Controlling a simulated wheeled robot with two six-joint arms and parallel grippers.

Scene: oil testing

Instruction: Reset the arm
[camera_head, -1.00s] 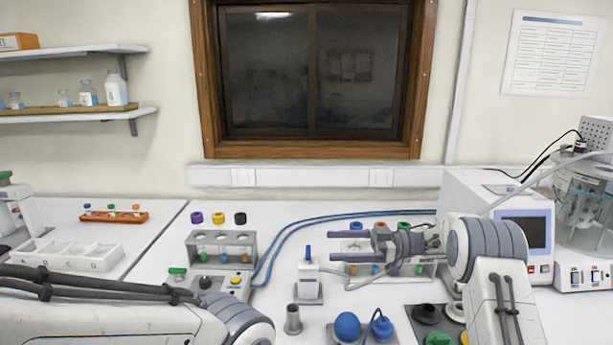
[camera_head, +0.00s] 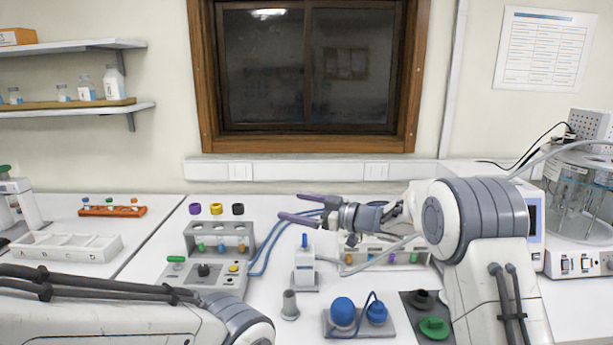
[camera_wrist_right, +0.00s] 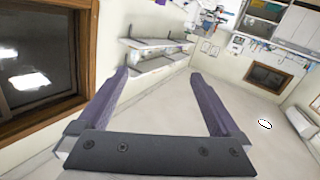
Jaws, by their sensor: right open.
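My right gripper (camera_head: 300,207) is raised over the back of the bench, its two purple fingers pointing left. In the right wrist view its fingers (camera_wrist_right: 165,95) stand wide apart with nothing between them. It is open and empty.
A grey rack (camera_head: 222,228) with coloured vials stands mid-bench. A white dispenser (camera_head: 304,268), metal cup (camera_head: 289,305) and blue bulbs (camera_head: 342,310) stand in front. A white divided tray (camera_head: 65,257) and orange rack (camera_head: 112,211) are left. A glass-vessel machine (camera_head: 585,195) is right.

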